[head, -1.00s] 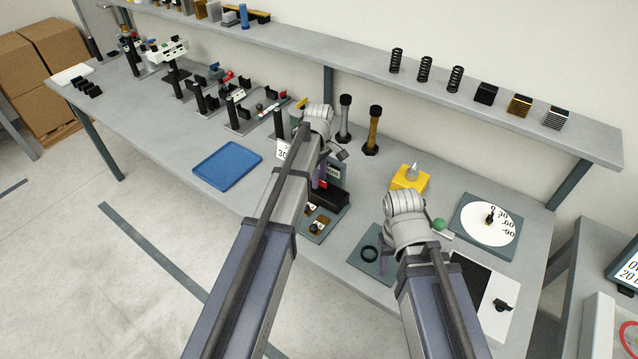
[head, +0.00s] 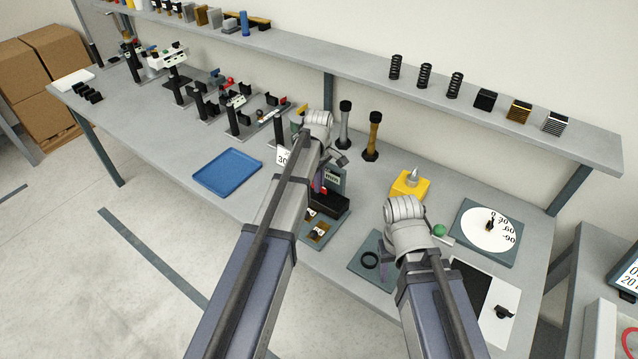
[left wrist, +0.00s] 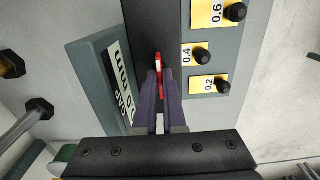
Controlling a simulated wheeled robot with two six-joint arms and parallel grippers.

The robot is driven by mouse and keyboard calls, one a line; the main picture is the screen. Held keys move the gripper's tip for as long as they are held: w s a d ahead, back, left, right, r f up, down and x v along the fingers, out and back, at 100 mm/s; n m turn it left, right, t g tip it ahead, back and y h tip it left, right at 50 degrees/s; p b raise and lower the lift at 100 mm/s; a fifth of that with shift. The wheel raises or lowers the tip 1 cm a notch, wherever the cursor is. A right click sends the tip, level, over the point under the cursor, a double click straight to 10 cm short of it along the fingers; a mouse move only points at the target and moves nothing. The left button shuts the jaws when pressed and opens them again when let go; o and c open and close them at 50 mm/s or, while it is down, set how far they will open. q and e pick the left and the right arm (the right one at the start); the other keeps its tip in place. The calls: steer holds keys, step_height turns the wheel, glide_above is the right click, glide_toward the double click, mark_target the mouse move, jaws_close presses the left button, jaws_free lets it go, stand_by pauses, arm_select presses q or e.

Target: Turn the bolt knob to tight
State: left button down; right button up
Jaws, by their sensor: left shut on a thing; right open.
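My left gripper (left wrist: 158,92) is shut on a thin red piece (left wrist: 159,62) that stands at a black block (left wrist: 152,32). In the head view the left gripper (head: 322,182) is partly hidden by my wrist. Beside the block, a grey display box (left wrist: 105,85) carries large dark characters, partly cut off. On the other side, a grey plate holds black knobs, one of them (left wrist: 222,88) by the label 0.2. Which part is the bolt knob, and any tight mark, I cannot tell. My right gripper (head: 385,252) is open; one finger shows beside my wrist.
A plate with a black ring (head: 370,260) lies by my right gripper. A green ball (head: 439,230), a yellow block (head: 408,186) and a white dial (head: 480,228) stand near it. A blue tray (head: 226,172) lies left. Upright posts (head: 371,140) stand behind. A shelf runs above.

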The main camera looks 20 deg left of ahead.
arm_select(q)
steer(key=shift+m, duration=0.3)
steer(key=m, duration=2.3)
steer(key=shift+m, duration=0.3)
stand_by(0.5)
steer(key=c, duration=1)
jaws_free()
